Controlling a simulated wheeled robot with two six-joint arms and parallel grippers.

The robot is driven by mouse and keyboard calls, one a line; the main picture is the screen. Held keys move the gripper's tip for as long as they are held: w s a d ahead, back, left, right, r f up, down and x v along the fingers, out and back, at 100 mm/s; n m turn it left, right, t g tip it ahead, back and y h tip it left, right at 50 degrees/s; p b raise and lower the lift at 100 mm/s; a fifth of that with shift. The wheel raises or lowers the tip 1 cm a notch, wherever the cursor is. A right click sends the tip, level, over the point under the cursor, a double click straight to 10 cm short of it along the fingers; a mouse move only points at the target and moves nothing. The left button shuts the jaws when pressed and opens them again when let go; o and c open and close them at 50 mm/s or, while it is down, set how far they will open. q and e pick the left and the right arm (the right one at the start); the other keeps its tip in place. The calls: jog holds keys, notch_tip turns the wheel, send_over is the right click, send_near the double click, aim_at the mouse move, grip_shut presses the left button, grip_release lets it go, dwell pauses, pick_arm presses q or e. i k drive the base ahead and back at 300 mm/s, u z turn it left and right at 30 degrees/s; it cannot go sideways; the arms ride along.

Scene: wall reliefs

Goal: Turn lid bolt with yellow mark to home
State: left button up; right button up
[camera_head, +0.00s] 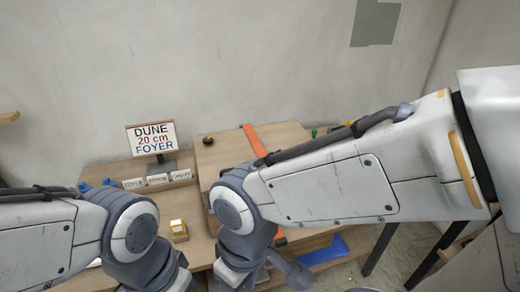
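A wooden box or bench top (225,152) with an orange strip (254,140) across it stands in the middle, largely hidden behind my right arm. A small dark knob (208,141) sits near its far left corner. I cannot tell whether it is a bolt, and no yellow mark shows on it. A small yellow-and-white block (178,230) stands on the lower wooden surface between my arms. No lid bolt with a yellow mark can be made out clearly. Both my arms reach down toward the bottom edge, and neither gripper's fingers can be seen.
A sign (152,139) reading "DUNE 20 cm FOYER" stands at the back left, with small white labels (157,180) before it. Blue pieces (96,186) lie left of them. A blue object (323,251) lies at the lower right. A grey panel (375,22) hangs on the wall.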

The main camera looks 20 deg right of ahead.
aim_at(207, 141)
jog(key=z, duration=0.4)
jog(key=k, duration=0.45)
jog(key=z, duration=0.3)
jog(key=i, duration=1.1)
jog(key=u, duration=1.05)
